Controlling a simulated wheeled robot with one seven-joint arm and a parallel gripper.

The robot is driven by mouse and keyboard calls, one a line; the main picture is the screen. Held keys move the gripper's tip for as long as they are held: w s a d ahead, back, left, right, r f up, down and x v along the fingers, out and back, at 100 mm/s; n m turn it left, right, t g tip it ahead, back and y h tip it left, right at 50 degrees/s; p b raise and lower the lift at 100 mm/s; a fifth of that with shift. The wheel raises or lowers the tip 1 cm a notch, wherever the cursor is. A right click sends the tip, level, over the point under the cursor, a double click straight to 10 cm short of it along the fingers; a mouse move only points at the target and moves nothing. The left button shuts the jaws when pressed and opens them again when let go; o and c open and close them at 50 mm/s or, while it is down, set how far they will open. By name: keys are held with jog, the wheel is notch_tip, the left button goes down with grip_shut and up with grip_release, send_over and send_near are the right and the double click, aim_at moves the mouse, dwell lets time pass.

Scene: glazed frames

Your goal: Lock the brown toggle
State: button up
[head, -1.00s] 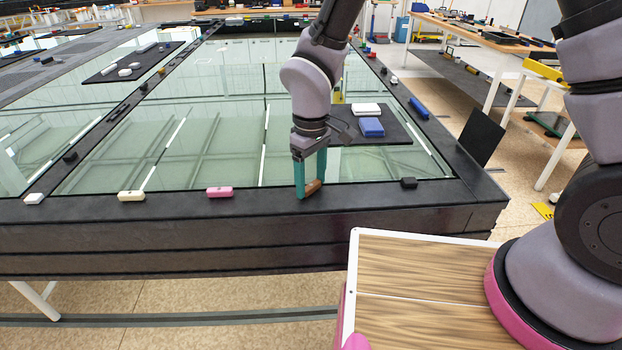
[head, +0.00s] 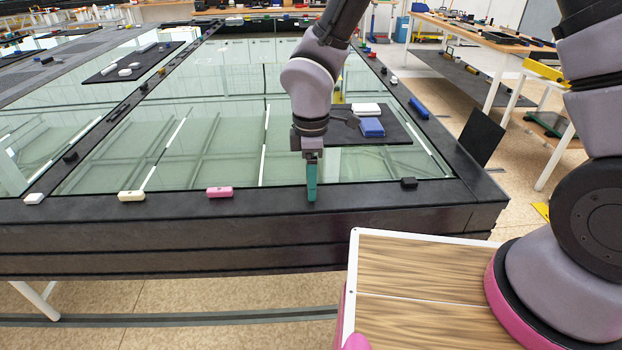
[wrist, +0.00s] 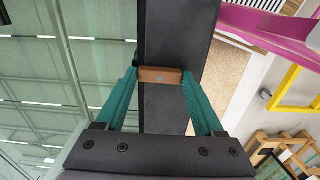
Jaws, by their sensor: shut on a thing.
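The brown toggle (wrist: 160,75) shows in the wrist view between the tips of my gripper's two teal fingers. My gripper (head: 312,197) is shut on it, one finger at each end. The toggle's long side lies across the black frame bar (wrist: 165,30), near the bar's glass-side edge. In the head view my gripper points down at the front bar of the glazed frame (head: 255,208), and the near finger hides the toggle. I cannot tell whether the toggle reaches over the glass.
On the same front bar, a pink toggle (head: 220,192) and a cream toggle (head: 131,196) lie to the left, and a black toggle (head: 409,183) lies to the right. A dark mat (head: 390,136) with blue and white blocks lies on the glass behind my gripper.

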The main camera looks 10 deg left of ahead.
jog(key=shift+n, duration=0.3)
jog(key=o, duration=1.4)
notch_tip(320, 180, up, 11)
jog(key=shift+f, duration=0.1)
